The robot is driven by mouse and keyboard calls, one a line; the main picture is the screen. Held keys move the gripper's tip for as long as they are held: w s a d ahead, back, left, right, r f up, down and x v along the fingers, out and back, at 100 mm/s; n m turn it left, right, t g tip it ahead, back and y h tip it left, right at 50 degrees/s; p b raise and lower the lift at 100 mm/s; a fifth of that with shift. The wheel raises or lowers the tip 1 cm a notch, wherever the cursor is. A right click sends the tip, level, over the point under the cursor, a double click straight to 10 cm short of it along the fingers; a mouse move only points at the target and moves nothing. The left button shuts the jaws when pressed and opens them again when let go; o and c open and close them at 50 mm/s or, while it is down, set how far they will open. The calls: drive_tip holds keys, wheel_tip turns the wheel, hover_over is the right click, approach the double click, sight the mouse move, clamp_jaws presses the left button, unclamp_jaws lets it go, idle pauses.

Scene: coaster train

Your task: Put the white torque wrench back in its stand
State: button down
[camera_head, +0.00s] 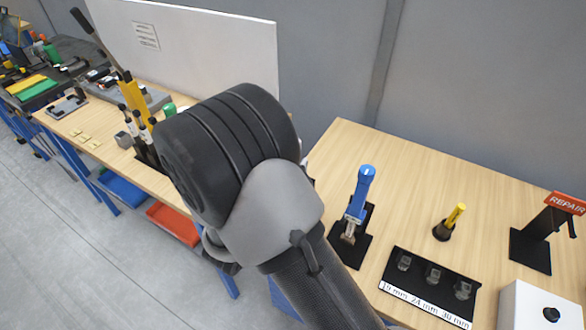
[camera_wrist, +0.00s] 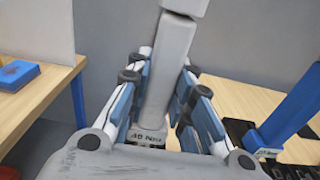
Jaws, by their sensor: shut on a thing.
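The white torque wrench (camera_wrist: 174,62) stands nearly upright between my fingers in the wrist view, with a small dark-lettered label near its lower end. My gripper (camera_wrist: 160,98) is shut on it, with blue-grey finger pads on both sides. The wrench's lower end is hidden by my gripper. In the head view my own arm hides the gripper and the wrench.
A blue wrench (camera_head: 361,190) stands in a black stand (camera_head: 352,248) on the right wooden table (camera_head: 410,165). Nearby are a yellow-handled tool (camera_head: 455,215), a black socket tray (camera_head: 410,262), a white box (camera_head: 535,305) and a REPAIR stand (camera_head: 540,238). The table's back is clear.

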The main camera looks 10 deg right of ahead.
drive_tip(key=c, duration=1.4)
unclamp_jaws()
drive_tip(key=shift+o, duration=0.3)
drive_tip(key=shift+f, duration=0.1)
drive_tip(key=shift+f, duration=0.1)
drive_tip(key=f+v, duration=0.1)
drive_tip(key=v, duration=1.1)
drive_tip(key=s+d+r+m+g, duration=0.3)
drive_tip(key=s+d+m+g, duration=0.3)
drive_tip(key=d+m, duration=0.25)
drive_tip(key=s+d+r+m+g, duration=0.3)
drive_tip(key=s+d+m+g, duration=0.35)
drive_tip(key=d, duration=0.35)
drive_tip(key=s+a+r+m+t+y, duration=0.3)
drive_tip(key=s+a+r+m+y, duration=0.1)
drive_tip(key=m+y, duration=0.6)
drive_tip(key=s+r+m, duration=0.1)
drive_tip(key=m, duration=0.2)
drive_tip(key=shift+s+a+r+y, duration=0.15)
drive_tip(key=shift+s+a+y, duration=0.15)
drive_tip(key=shift+y, duration=0.1)
